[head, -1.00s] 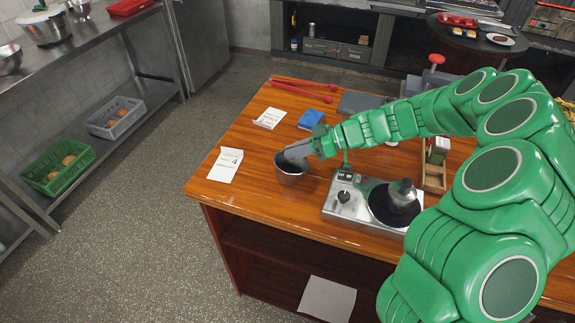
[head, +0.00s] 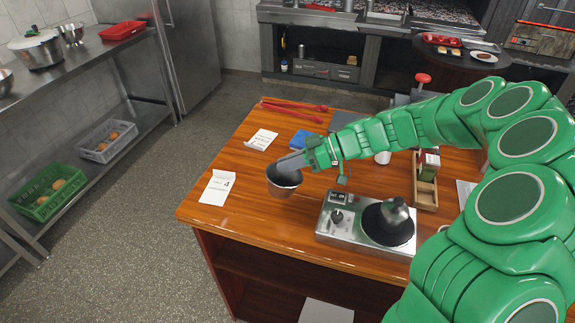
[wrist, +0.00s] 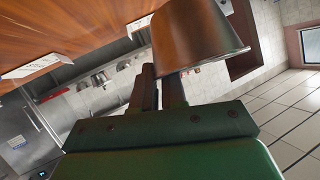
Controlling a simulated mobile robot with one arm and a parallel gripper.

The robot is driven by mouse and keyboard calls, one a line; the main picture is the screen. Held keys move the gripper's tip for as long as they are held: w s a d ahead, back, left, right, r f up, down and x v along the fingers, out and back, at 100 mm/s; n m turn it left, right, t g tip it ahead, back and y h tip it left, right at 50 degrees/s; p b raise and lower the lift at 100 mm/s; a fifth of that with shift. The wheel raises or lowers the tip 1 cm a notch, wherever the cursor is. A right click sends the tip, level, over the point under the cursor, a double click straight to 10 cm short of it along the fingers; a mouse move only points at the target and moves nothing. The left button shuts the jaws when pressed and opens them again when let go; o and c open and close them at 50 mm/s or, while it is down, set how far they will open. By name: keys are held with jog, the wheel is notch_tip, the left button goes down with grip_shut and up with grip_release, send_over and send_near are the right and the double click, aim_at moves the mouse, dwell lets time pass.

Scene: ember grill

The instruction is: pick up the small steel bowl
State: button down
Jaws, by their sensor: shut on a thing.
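The small steel bowl (head: 284,188) is near the left front part of the wooden table. My gripper (head: 290,164) reaches in from the right and is shut on the bowl's rim. In the wrist view the bowl (wrist: 195,38) fills the upper middle, with its wall at the fingers of my gripper (wrist: 160,88). The bowl's dark inside faces up in the head view and looks empty. It appears slightly raised off the tabletop; the gap under it is hard to see.
A hot plate (head: 345,222) with a steel dome stands to the bowl's right. A paper card (head: 217,188) lies to its left, another card (head: 261,139) behind. A blue item (head: 302,139) and red tongs (head: 292,112) lie farther back. A wooden caddy (head: 425,190) stands right.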

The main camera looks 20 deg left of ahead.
jog(key=shift+s+d+r, duration=0.35)
jog(key=shift+s+r, duration=0.2)
jog(key=shift+r, duration=0.25)
jog(key=shift+s+d+r, duration=0.4)
jog(key=shift+s+r, duration=0.1)
jog(key=shift+r, duration=0.25)
jog(key=shift+s+d+r, duration=0.35)
jog(key=shift+s+r, duration=0.2)
jog(key=shift+r, duration=0.25)
jog(key=s+d+r, duration=0.3)
jog(key=s+d, duration=0.1)
jog(key=s, duration=0.3)
jog(key=shift+s+d+r, duration=0.15)
jog(key=shift+d+r, duration=0.15)
jog(key=shift+r, duration=0.05)
